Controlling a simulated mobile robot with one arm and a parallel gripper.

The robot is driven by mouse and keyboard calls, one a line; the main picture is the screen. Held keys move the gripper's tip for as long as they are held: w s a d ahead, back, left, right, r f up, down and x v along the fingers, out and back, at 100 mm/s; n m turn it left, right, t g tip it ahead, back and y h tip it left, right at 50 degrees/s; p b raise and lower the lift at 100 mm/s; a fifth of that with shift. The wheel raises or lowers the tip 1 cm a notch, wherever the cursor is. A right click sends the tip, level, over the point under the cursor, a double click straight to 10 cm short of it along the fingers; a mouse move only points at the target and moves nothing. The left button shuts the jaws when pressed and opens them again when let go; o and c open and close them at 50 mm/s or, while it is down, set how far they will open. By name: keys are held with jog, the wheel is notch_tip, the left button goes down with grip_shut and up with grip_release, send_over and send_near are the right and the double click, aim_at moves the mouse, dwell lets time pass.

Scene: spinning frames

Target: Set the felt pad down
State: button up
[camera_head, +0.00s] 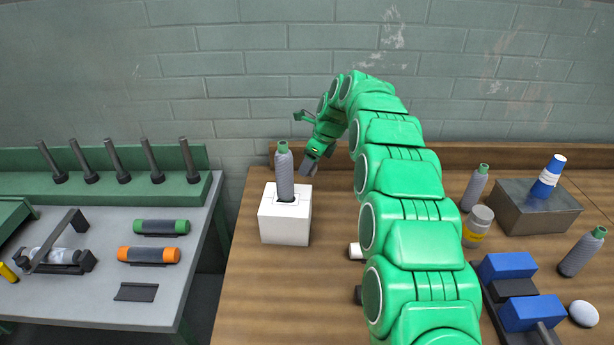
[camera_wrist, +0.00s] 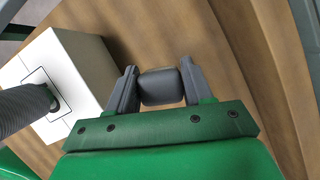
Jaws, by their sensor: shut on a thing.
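My gripper (camera_wrist: 160,88) is shut on a small dark grey block with rounded edges, which I take to be the felt pad (camera_wrist: 161,86). The pad sits between both fingertips, above the brown wooden table (camera_wrist: 222,60). In the head view my gripper (camera_head: 308,167) is at the far side of the table, just right of the white box (camera_head: 284,226). The pad cannot be made out clearly there. Whether the pad touches the table cannot be told.
A grey, green-topped bobbin (camera_head: 284,178) stands upright in the white box, close by my gripper. At right are a metal box (camera_head: 536,212), a yellow-labelled jar (camera_head: 477,228) and blue blocks (camera_head: 508,265). A grey bench (camera_head: 100,300) stands left across a gap.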

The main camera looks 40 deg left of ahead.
jog(key=shift+w+a+f, duration=0.25)
jog(key=shift+a+f, duration=0.05)
jog(key=shift+f, duration=0.25)
jog(key=shift+w+a+f, duration=0.2)
jog(key=shift+a+f, duration=0.15)
jog(key=shift+f, duration=0.15)
jog(key=shift+w+a+f, duration=0.25)
jog(key=shift+a+f, duration=0.05)
jog(key=shift+f, duration=0.25)
jog(key=shift+w+a+f, duration=0.45)
jog(key=shift+a+f, duration=0.05)
jog(key=shift+f, duration=0.2)
jog(key=shift+w+a+f, duration=0.1)
jog(key=shift+a+f, duration=0.05)
jog(key=shift+f, duration=1.65)
jog(key=shift+f, duration=0.1)
jog(key=o, duration=1)
